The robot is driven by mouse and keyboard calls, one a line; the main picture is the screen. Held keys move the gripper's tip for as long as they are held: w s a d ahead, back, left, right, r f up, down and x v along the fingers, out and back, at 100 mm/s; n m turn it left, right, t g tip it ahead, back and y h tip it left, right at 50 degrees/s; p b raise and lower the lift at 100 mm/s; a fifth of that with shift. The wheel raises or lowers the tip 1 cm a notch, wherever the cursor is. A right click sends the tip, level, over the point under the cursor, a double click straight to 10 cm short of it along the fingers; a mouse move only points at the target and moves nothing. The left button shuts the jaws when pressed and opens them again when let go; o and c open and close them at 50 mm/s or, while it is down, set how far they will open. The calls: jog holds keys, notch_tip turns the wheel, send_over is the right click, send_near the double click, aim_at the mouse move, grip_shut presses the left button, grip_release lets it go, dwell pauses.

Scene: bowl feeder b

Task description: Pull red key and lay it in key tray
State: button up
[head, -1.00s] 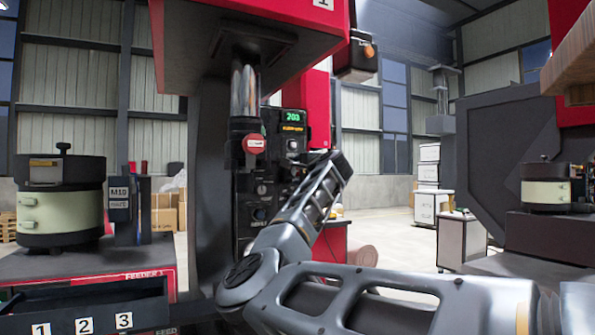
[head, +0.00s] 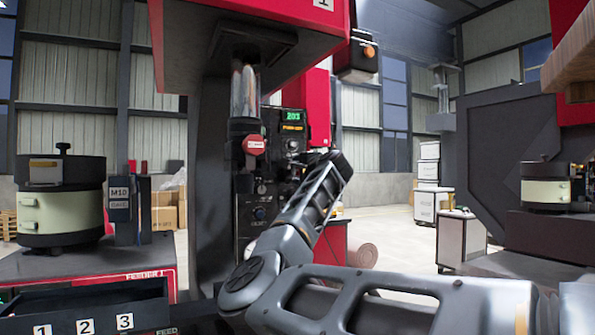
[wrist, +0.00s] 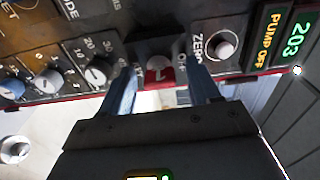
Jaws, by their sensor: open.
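The red key (wrist: 158,77) sits in a switch on the dark control panel, between the marks ON and OFF in the wrist view. My gripper (wrist: 164,75) is open, with one finger on each side of the key. I cannot tell whether either finger touches it. In the head view my arm covers part of the panel, and neither the gripper nor the key can be made out. I cannot identify the key tray in either view.
The control panel (head: 258,200) carries several knobs and a display (wrist: 283,38) reading 203 and PUMP OFF. A dark box (head: 85,305) labelled 1, 2 and 3 is at lower left. A bowl feeder (head: 60,205) stands behind it. A red press head (head: 300,65) overhangs the panel.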

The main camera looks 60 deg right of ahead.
jog(key=shift+c, duration=0.2)
grip_shut()
dwell(0.4)
jog(key=shift+v, duration=2.95)
jog(key=shift+s, duration=0.15)
